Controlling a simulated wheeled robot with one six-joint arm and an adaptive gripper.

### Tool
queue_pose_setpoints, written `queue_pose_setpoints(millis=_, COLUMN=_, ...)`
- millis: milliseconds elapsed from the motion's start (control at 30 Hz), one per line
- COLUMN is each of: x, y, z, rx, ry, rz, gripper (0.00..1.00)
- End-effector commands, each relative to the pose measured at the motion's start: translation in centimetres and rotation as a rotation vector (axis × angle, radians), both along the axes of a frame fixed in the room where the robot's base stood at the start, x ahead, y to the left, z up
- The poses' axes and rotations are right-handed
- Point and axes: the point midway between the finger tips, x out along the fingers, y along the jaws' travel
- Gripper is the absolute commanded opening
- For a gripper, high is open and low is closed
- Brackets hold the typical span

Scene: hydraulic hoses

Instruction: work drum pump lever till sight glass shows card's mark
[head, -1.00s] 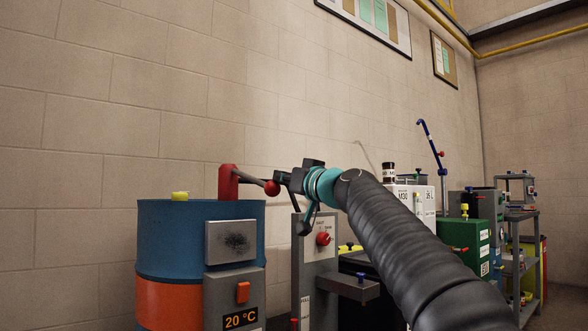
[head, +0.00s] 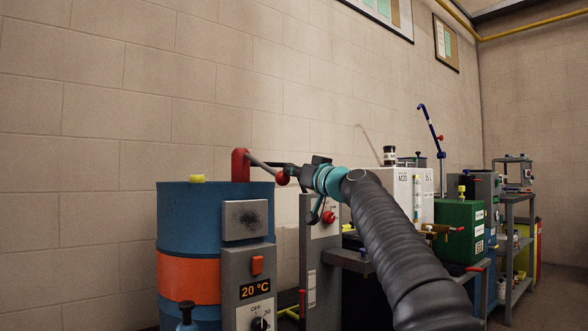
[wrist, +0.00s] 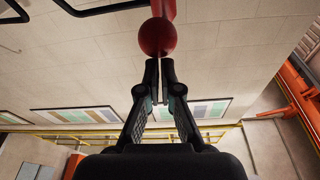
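A red pump head (head: 240,165) stands on a blue and orange drum (head: 185,225). Its grey lever (head: 262,167) slopes down to the right and ends in a red ball (head: 282,178). In the wrist view the red ball (wrist: 158,37) is just beyond my fingertips. My gripper (head: 288,169) is right beside the ball; in the wrist view my gripper (wrist: 160,62) has its fingers together with a thin gap and nothing clearly between them. Whether they touch the ball is unclear. A sight glass (head: 417,195) shows on a white tank (head: 400,190); its level and the card's mark are too small to read.
A grey panel with a red knob (head: 329,217) stands right of the drum, below my arm. A green box (head: 460,225), a blue hand lever (head: 432,130) and shelves (head: 515,240) are farther right. The wall behind is clear above the drum.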

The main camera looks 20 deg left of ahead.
Motion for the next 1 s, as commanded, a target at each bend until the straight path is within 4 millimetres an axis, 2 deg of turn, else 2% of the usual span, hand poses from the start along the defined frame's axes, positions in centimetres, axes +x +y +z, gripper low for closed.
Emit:
queue_pose_setpoints(millis=33, x=0.7, y=1.0, z=-2.4, rx=-0.026, ry=0.026, rz=0.012, gripper=0.00)
queue_pose_setpoints(millis=267, x=0.7, y=0.9, z=-2.2, rx=-0.026, ry=0.025, rz=0.010, gripper=0.00)
queue_pose_setpoints(millis=433, x=0.6, y=0.1, z=-0.7, rx=-0.021, ry=0.020, rz=0.007, gripper=0.00)
queue_pose_setpoints(millis=733, x=0.0, y=-2.7, z=3.6, rx=-0.003, ry=0.001, rz=-0.006, gripper=0.00)
queue_pose_setpoints(millis=800, x=-0.2, y=-3.0, z=2.4, rx=-0.002, ry=0.001, rz=-0.006, gripper=0.00)
queue_pose_setpoints(millis=1000, x=-1.0, y=-4.2, z=1.1, rx=0.001, ry=0.000, rz=-0.007, gripper=0.00)
